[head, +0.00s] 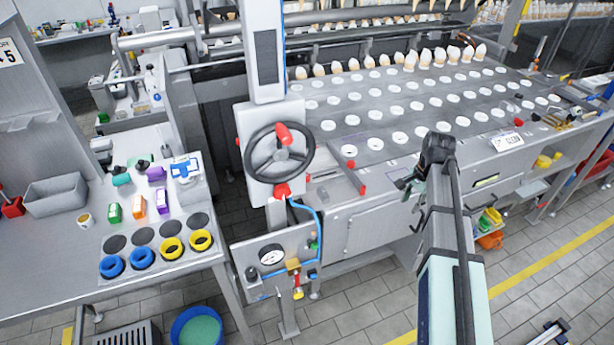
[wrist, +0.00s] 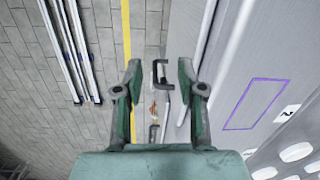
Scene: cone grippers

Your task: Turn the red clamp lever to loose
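A red lever-like part (head: 282,190) sits on the column just below the black handwheel (head: 279,152) in the head view. I take it for the clamp lever, but its setting is too small to read. The handwheel has its own red knob (head: 284,134). My gripper (head: 413,202) is well to the right of the column, in front of the machine's front panel, and apart from the lever. In the wrist view my gripper (wrist: 160,72) is open, with two dark fingers spread apart and nothing held. The red lever is not recognisable in the wrist view.
Dark handles (wrist: 160,73) show beyond the fingers, beside the grey panel. A perforated machine deck (head: 400,105) with white cups stands behind my arm. A table (head: 60,285) with colored rings is at left. A gauge box (head: 272,256) with blue hose hangs below the handwheel.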

